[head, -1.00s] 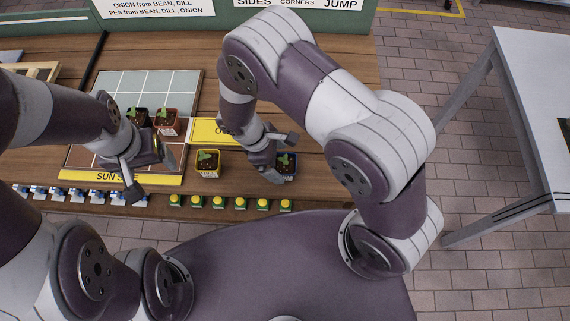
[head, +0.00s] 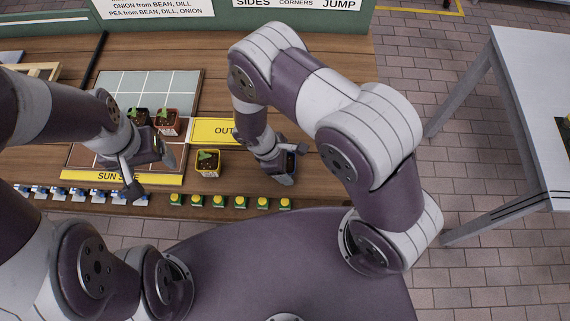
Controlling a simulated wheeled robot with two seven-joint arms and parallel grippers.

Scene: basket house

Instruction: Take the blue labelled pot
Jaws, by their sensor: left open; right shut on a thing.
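The blue labelled pot (head: 291,160) is at my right gripper (head: 287,164), over the wooden table right of the yellow-rimmed pot. My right gripper is shut on it. The gripper and arm hide most of the pot, and I cannot tell whether it touches the table. My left gripper (head: 147,167) is open and empty, over the front part of the tiled grid board near the yellow sun side strip.
A yellow-rimmed pot (head: 207,163) stands between my grippers. A red pot (head: 167,122) and a dark pot (head: 138,118) stand on the grid board (head: 150,84). A yellow "OUT" sign (head: 212,131) lies beside it. Several yellow-topped pieces (head: 218,201) line the table's front edge.

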